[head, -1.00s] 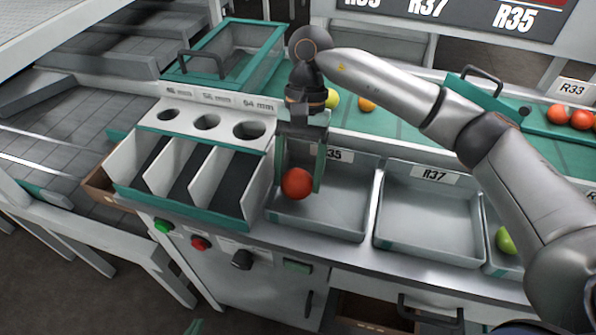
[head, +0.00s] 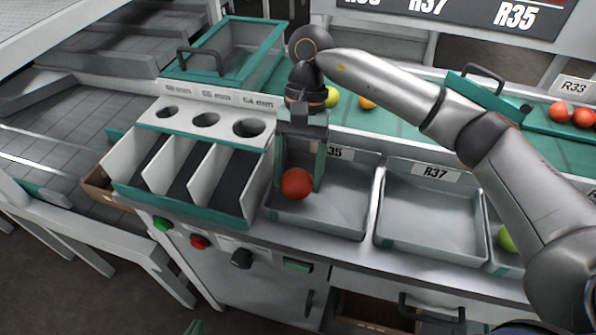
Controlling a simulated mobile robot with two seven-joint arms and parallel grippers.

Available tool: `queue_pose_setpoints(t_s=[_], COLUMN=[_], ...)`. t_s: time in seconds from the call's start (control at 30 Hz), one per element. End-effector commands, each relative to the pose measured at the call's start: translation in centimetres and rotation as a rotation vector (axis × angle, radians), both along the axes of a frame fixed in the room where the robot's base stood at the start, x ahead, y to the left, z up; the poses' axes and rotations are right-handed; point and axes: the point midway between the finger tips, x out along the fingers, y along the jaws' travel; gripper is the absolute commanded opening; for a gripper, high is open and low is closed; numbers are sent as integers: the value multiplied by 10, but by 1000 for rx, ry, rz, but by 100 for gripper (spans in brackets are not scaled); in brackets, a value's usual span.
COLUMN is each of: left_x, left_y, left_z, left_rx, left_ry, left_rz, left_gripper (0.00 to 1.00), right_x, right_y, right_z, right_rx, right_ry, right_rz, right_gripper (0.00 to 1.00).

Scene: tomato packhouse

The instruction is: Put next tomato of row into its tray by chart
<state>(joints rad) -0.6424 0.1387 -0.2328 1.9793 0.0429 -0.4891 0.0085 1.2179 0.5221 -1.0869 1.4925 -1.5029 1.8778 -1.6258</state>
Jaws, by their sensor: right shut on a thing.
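My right gripper (head: 298,184) points down with its green fingers shut on a red tomato (head: 297,184). The tomato is inside the left end of the grey tray labelled R35 (head: 345,228), low down; I cannot tell whether it touches the tray floor. The tray's label is partly hidden by the gripper. The tray labelled R37 (head: 432,245) stands to its right and is empty. A third tray at the right holds a green tomato (head: 507,239), partly behind my arm. A green tip of my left gripper (head: 194,327) shows at the bottom edge.
A sizing block (head: 206,121) with three holes and sloped chutes stands left of the trays. A yellow tomato (head: 332,97) and an orange one (head: 367,102) lie on the green belt behind. Red tomatoes (head: 583,118) sit far right. The chart board (head: 470,12) is cut off above.

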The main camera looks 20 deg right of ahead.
Motion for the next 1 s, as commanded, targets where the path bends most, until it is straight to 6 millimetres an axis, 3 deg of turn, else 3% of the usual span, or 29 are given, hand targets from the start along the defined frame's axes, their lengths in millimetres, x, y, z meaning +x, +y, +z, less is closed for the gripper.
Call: queue_pose_setpoints(t_s=[0.6,0.63,0.87,1.0], left_x=[-1,-1,-1,-1], left_y=[0,0,0,0], left_z=[-11,-11,-10,-10], left_rx=[0,0,0,0], left_ry=[2,2,3,3], left_rz=[0,0,-1,-1], left_gripper=[0,0,0,0], right_x=[0,0,0,0], right_y=[0,0,0,0], right_z=[-8,-8,-8,-8], right_rx=[0,0,0,0], right_ry=[0,0,0,0], right_rz=[0,0,0,0], right_gripper=[46,74,100,100])
